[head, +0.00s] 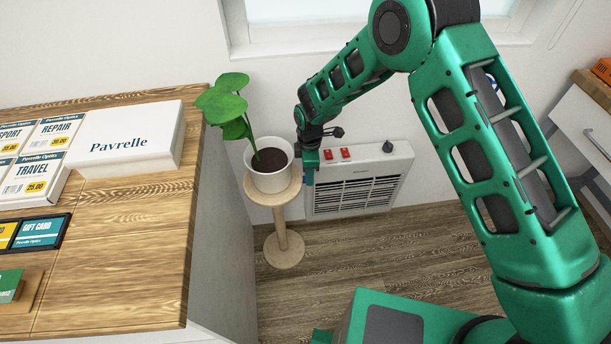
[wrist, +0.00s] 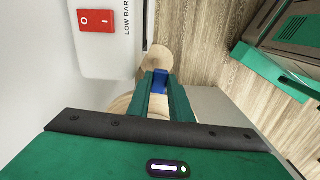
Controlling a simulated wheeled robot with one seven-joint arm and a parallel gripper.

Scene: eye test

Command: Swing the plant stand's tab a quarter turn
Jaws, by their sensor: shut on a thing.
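The plant stand (head: 283,240) is pale wood, with a round top, a thin post and a round base, upright beside the counter. A white pot (head: 272,180) with a leafy green plant stands on it. My green gripper (head: 309,170) is at the right edge of the stand's top. In the wrist view, my gripper's two fingers (wrist: 161,98) are shut on a small blue tab (wrist: 159,83). The stand's pale wood (wrist: 118,106) shows beside and beyond them. The tab's joint with the stand is hidden by the fingers.
The wooden counter (head: 118,240) at left bears a white Pavrelle box (head: 128,138), cards and boxes. Bare floor (head: 350,255) lies in front of the heater.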

